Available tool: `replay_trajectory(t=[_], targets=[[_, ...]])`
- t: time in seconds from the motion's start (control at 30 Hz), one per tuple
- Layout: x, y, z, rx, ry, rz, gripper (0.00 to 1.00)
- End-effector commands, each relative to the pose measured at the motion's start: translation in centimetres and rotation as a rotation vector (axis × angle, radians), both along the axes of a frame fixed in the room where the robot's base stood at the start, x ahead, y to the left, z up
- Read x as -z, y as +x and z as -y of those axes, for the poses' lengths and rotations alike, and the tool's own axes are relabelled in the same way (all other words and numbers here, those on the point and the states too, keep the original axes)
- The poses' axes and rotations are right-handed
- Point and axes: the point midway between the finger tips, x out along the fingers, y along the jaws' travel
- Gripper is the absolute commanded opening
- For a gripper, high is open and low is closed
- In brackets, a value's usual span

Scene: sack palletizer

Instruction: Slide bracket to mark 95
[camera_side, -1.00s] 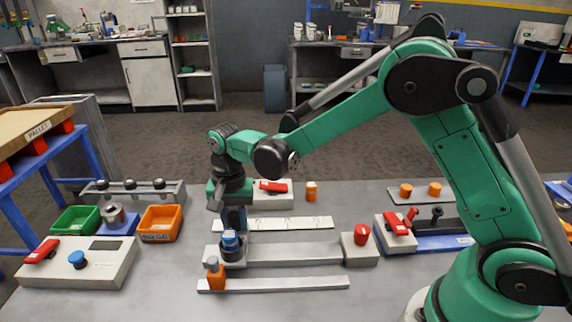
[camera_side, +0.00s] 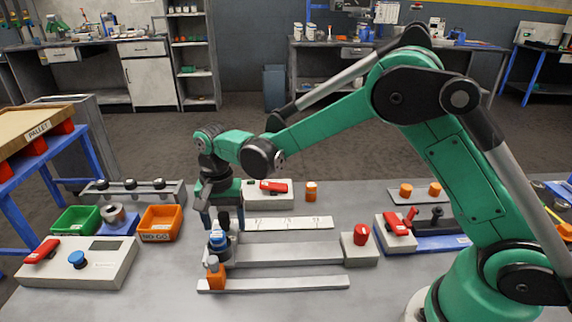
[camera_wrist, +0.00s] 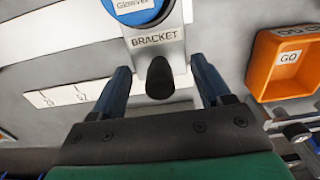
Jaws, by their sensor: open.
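The bracket (camera_side: 219,249) is a grey piece with a blue round top, at the left end of the grey rail (camera_side: 290,254) in the side view. In the wrist view its plate reads BRACKET (camera_wrist: 158,40), with a black knob (camera_wrist: 160,78) below the lettering. My gripper (camera_side: 222,218) is open and low over the bracket. In the wrist view my gripper's fingers (camera_wrist: 160,82) stand on either side of the knob, with a gap on each side. A white marked scale strip (camera_side: 290,223) lies behind the rail; its marks are too small to read in the side view.
An orange bin (camera_side: 160,224), a green bin (camera_side: 77,219) and a button console (camera_side: 100,270) are at left. A red-knob box (camera_side: 360,247) stands at the rail's right end.

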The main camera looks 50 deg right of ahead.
Motion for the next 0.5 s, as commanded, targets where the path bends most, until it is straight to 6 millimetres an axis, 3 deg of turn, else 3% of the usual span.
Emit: replay_trajectory(t=[0.5], targets=[[-0.51, -0.01, -0.03, -0.001, 0.001, -0.001, 0.71]])
